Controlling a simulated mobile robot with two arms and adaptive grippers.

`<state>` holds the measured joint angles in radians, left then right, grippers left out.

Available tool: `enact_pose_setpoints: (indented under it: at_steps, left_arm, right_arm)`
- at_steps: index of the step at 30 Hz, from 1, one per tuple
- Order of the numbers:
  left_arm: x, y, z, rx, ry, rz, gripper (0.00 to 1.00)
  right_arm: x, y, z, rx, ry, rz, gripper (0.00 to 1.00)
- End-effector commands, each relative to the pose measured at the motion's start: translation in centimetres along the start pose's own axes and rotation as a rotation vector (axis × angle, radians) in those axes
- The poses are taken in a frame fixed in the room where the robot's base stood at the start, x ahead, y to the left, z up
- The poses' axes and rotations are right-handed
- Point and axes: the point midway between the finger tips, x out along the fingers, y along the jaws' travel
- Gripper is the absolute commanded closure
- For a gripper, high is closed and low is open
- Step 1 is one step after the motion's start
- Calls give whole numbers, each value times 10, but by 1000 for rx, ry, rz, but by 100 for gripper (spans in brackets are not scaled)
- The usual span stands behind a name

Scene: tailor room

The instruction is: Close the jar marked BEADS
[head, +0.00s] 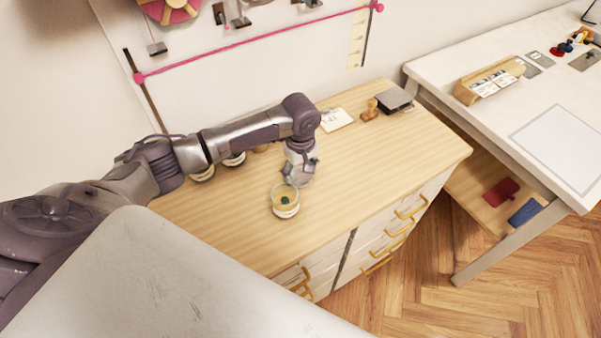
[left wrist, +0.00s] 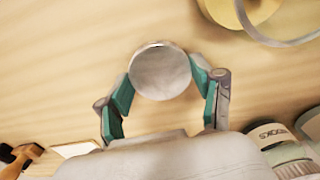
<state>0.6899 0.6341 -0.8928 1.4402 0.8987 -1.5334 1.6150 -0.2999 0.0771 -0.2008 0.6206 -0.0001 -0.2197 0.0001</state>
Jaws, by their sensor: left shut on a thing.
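An open glass jar (head: 285,203) stands upright on the wooden cabinet top, with yellowish contents and a small dark green thing inside. Its label is too small to read. My left gripper (head: 299,166) is just behind and above it. In the left wrist view the gripper (left wrist: 165,74) is shut on a round grey lid (left wrist: 160,72), held between its two green-padded fingers. The lid is beside the jar opening, not on it. Part of a glass rim (left wrist: 285,38) shows at that view's top right. My right gripper is not in view.
Other jars, one (head: 203,174) among them, stand at the back left, partly behind my arm; one jar reads HOOKS (left wrist: 270,135). A card (head: 335,119), a wooden stamp (head: 370,110) and a dark box (head: 394,100) lie farther right. The cabinet top (head: 385,150) right of the jar is clear.

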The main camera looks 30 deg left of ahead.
Motion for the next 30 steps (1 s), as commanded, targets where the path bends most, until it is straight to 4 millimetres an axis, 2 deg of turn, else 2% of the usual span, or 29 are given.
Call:
enact_pose_setpoints:
  at_steps: [5, 11, 12, 21, 30]
  left_arm:
    - [-10, 1, 0, 0, 0, 4, 44]
    - [-42, 2, 2, 2, 0, 6, 44]
    - [-46, 9, 12, 5, -3, 7, 44]
    - [-82, 39, 64, 3, -2, 5, 44]
    - [-105, 56, 94, 0, -1, 2, 44]
  right_arm:
    - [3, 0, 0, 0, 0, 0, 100]
    - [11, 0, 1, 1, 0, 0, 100]
    - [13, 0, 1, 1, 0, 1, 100]
    - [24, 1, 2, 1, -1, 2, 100]
    - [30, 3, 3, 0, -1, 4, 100]
